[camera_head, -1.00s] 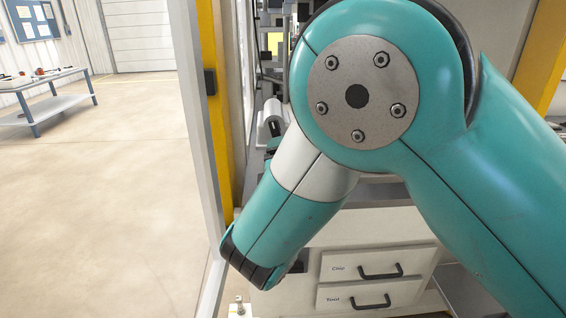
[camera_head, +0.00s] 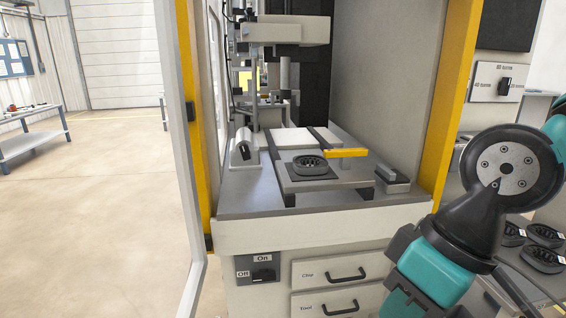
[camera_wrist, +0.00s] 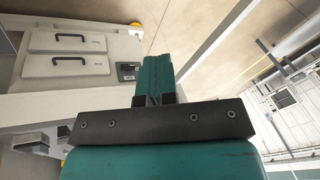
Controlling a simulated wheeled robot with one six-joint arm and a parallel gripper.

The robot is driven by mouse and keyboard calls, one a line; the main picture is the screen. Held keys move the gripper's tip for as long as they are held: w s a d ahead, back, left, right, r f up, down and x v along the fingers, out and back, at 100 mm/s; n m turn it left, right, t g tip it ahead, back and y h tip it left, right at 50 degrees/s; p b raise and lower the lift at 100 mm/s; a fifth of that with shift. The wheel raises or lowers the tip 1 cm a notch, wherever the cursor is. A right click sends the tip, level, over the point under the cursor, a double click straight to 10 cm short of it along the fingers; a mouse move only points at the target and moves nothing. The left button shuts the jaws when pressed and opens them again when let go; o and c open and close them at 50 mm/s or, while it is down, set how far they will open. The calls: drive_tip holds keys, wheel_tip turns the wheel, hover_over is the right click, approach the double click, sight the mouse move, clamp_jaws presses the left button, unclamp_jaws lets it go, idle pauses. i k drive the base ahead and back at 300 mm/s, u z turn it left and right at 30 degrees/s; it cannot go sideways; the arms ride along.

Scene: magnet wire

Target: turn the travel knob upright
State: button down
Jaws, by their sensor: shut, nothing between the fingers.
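No label that I can read says travel. A dark On/Off panel on the machine's front has a black knob (camera_head: 263,274); "On" stands above it and "Off" to its left. The panel (camera_wrist: 127,72) also shows small in the wrist view. I cannot tell which one is the travel knob. My gripper (camera_wrist: 157,62) is shut and empty in the wrist view, apart from the panel. In the head view the arm is at the lower right, its end cut off.
The machine's bed holds a grey plate (camera_head: 290,185) with a black ring part (camera_head: 310,167) and a yellow handle (camera_head: 346,153). Drawers (camera_head: 340,272) are below. An open door frame (camera_head: 192,130) stands left. Several black parts (camera_head: 545,236) lie at right.

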sight(244, 149)
drive_tip(key=z, duration=0.45)
drive_tip(key=i, duration=0.75)
drive_tip(key=u, duration=0.55)
drive_tip(key=i, duration=0.6)
drive_tip(key=u, duration=0.1)
